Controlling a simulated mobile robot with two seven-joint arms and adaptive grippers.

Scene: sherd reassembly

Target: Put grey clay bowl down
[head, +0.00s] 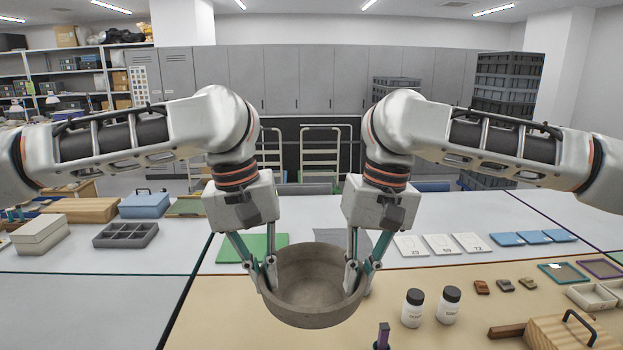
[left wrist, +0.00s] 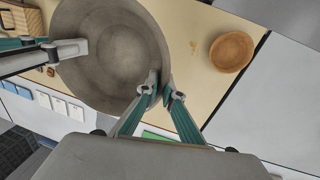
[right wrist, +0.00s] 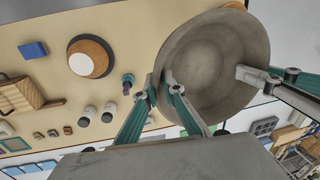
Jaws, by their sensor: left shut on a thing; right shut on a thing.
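The grey clay bowl (head: 313,304) is upright and looks empty, held between my two grippers over the tan table top. My left gripper (head: 266,274) is shut on the left side of its rim. My right gripper (head: 355,276) is shut on the right side of its rim. The bowl also shows in the left wrist view (left wrist: 108,50) and the right wrist view (right wrist: 212,62), with the fingers pinching its wall. I cannot tell how far its base is above the table.
Two white jars (head: 413,308) stand right of the bowl. A wooden box with a handle (head: 560,335) is at the front right. A green mat (head: 252,248) lies behind the bowl. The left wrist view shows a round wooden dish (left wrist: 232,52) on the tan surface, with bare room around it.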

